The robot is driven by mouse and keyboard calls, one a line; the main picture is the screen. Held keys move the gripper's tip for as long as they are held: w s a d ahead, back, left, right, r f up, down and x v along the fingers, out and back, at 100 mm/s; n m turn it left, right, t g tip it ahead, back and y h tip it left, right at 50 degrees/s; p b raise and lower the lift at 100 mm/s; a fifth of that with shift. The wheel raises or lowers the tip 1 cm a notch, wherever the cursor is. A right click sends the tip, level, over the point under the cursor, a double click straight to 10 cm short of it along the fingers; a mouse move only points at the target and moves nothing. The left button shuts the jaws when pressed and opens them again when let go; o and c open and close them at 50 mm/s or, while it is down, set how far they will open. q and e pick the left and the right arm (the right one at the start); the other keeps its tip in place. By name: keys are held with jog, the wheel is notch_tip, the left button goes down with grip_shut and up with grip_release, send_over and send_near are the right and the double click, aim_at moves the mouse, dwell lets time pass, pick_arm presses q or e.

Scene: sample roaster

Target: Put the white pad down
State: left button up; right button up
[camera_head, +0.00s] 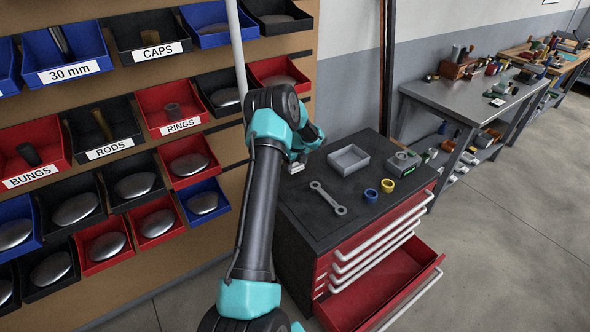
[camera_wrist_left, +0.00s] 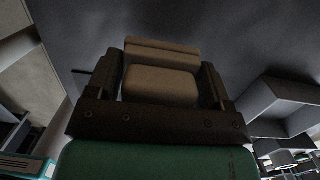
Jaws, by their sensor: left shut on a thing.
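My left gripper (camera_head: 296,164) is at the left rear of the dark top of the red tool cabinet (camera_head: 325,215), low over it. It is shut on the white pad, a small part of which shows as a pale block (camera_head: 297,169) below the wrist. In the left wrist view the pad (camera_wrist_left: 160,86) looks beige in shadow and sits between the two dark fingers. A dark surface fills the view beyond it. I cannot tell whether the pad touches the cabinet top. My right gripper is not in view.
On the cabinet top are a grey open tray (camera_head: 348,160), a wrench (camera_head: 328,198), a blue ring (camera_head: 371,195), a yellow ring (camera_head: 387,185) and a grey box-like device (camera_head: 403,163). A lower drawer (camera_head: 385,285) is pulled open. A rack of labelled bins (camera_head: 110,150) stands at left.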

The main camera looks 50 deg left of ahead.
aim_at(295, 168)
pick_arm(q)
jog(key=shift+w+a, duration=0.15)
jog(key=shift+a, duration=0.1)
jog(key=shift+w+a+f, duration=0.1)
jog(key=shift+f, duration=1.65)
jog(key=shift+f, duration=0.2)
jog(key=o, duration=1)
jog(key=shift+c, duration=0.2)
jog(key=shift+r, duration=0.15)
jog(key=r, duration=0.4)
jog(key=d+r, duration=0.1)
jog(key=r, duration=0.7)
jog(key=shift+w+d, duration=0.15)
jog(key=shift+d, duration=0.1)
